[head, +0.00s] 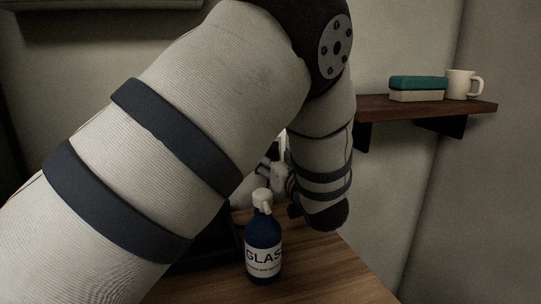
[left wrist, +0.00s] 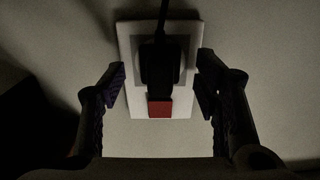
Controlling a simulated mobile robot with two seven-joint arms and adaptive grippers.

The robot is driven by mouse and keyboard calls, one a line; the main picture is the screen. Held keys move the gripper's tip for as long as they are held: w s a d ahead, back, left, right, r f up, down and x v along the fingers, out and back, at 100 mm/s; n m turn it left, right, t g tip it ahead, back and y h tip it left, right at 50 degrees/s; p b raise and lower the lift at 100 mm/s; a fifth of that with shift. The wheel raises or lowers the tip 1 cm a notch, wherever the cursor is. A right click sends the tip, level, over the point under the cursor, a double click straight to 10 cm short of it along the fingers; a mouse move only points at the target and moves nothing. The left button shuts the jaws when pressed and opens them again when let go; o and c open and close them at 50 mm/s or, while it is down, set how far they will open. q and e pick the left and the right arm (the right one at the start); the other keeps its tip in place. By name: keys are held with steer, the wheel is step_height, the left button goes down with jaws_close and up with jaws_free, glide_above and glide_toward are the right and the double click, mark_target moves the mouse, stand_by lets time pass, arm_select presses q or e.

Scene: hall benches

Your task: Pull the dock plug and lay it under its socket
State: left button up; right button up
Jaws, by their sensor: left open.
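In the left wrist view a black plug (left wrist: 159,62) sits in a white wall socket (left wrist: 129,42), with a dark cord running up from it. A red patch (left wrist: 160,109) shows at the lower end of the plug. My left gripper (left wrist: 160,86) is open, with one finger on each side of the plug and a gap on both sides. In the head view my left arm covers the plug and socket, and only a small part of the left gripper (head: 274,172) shows behind the bottle. My right gripper is in neither view.
A dark blue bottle with a white cap and a "GLAS" label (head: 263,245) stands on the wooden bench top (head: 335,275), close to my left arm. A wall shelf (head: 430,107) at the right holds a green and cream block (head: 418,88) and a cream mug (head: 460,84). The bench's right front is clear.

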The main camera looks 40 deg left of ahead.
mark_target(274, 157)
arm_select(q)
steer(key=shift+w+a, duration=0.25)
steer(key=shift+a, duration=0.2)
steer(key=shift+p, duration=0.3)
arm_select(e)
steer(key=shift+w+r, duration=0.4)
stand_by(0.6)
arm_select(q)
jaws_close()
steer(key=shift+p+v, duration=0.8)
steer(key=shift+v, duration=2.25)
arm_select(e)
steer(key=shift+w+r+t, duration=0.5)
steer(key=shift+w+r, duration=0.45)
